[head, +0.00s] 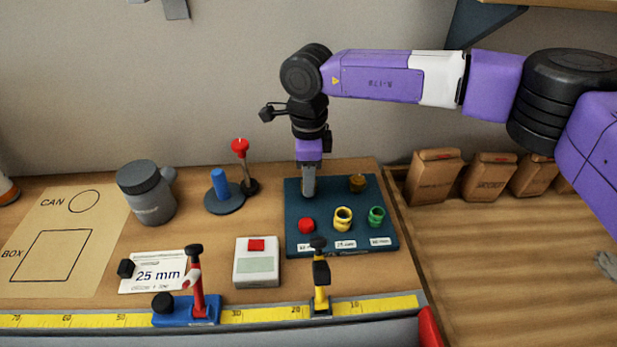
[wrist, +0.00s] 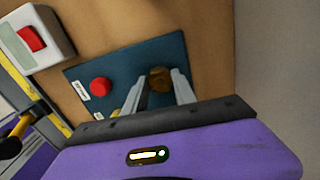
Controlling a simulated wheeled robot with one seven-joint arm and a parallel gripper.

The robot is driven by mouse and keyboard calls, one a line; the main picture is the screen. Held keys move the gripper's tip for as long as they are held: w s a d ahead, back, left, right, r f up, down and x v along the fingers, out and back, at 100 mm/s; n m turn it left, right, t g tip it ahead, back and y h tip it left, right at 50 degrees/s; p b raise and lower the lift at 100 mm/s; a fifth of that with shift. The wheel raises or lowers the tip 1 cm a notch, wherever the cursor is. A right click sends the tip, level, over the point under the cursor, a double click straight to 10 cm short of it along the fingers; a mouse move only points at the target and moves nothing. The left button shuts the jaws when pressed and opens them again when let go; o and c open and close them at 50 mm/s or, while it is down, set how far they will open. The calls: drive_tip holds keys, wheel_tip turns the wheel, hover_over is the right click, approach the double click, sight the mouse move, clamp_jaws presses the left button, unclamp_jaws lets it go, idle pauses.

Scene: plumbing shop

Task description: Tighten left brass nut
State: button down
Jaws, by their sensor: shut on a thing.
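The left brass nut (wrist: 160,77) sits at the back left of the dark blue board (head: 292,243), between the two fingertips of my gripper (wrist: 158,84) in the wrist view. In the head view my gripper (head: 308,192) points straight down at that spot and its fingers hide most of the nut. My gripper is shut on the nut, low at the board. A second brass nut (head: 357,183) is at the board's back right, clear of my gripper; my gripper hides it in the wrist view.
A red fitting (head: 306,226), a yellow one (head: 343,218) and a green one (head: 376,216) line the board's front. A white box with a red button (head: 256,262) stands left. A yellow-black clamp (head: 320,283) stands in front. Paper bags (head: 434,178) stand right.

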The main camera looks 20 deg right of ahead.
drive_tip(key=m, duration=0.5)
drive_tip(key=shift+d, duration=0.1)
idle(0.5)
drive_tip(key=c, duration=1)
unclamp_jaws()
drive_tip(key=shift+r, duration=3.95)
